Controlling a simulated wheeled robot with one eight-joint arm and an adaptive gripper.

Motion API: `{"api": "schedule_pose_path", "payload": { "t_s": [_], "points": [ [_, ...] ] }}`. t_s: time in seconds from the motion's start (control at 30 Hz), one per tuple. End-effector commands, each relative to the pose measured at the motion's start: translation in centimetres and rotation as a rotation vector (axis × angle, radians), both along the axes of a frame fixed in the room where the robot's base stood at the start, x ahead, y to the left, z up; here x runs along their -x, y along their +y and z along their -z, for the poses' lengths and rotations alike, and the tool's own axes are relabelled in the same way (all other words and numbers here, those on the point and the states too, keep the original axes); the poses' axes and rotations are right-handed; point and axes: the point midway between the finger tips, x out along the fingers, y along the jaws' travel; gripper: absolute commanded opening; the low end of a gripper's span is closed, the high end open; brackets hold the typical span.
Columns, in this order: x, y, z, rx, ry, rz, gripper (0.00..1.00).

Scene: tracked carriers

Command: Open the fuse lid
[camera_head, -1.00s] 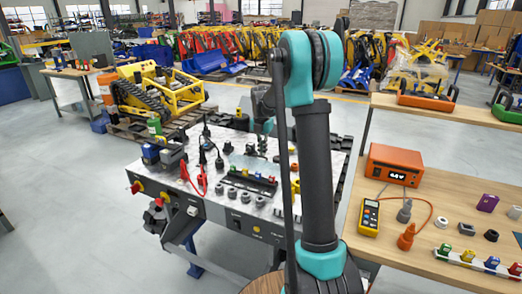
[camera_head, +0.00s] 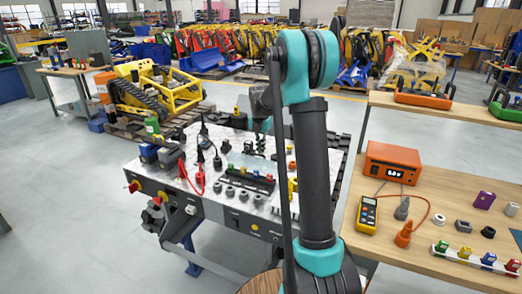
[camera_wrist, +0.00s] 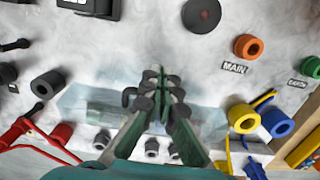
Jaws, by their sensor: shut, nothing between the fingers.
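The fuse lid (camera_wrist: 96,97) is a clear, pale see-through cover on the grey panel, spread across the middle of the wrist view. In the head view the lid (camera_head: 239,160) is a faint pale patch behind the row of coloured fuses. My gripper (camera_wrist: 154,78) is shut and empty, its dark fingertips over the lid's far side. I cannot tell whether they touch it. In the head view my gripper (camera_head: 262,140) hangs over the panel, its tips hard to separate from the dark parts behind.
Orange (camera_wrist: 247,47), blue (camera_wrist: 277,122) and yellow sockets flank the lid on the right. Black sockets and a red cable (camera_wrist: 38,135) lie left. A wooden bench (camera_head: 440,190) with an orange meter box (camera_head: 391,163) stands at the right. Open floor is at the left.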

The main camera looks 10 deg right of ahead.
Motion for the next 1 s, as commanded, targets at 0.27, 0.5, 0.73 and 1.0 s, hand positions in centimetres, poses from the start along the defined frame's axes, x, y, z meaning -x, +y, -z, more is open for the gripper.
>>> {"api": "schedule_pose_path", "payload": {
  "t_s": [0.27,0.5,0.73,1.0],
  "points": [
    [0.0,0.0,0.0,0.000,0.000,0.000,0.00],
    [0.0,0.0,0.0,0.000,0.000,0.000,0.00],
    [0.1,0.1,-1.7,0.000,0.000,0.000,0.00],
    [0.3,0.2,-7.1,0.000,0.000,0.000,0.00]
  ]
}}
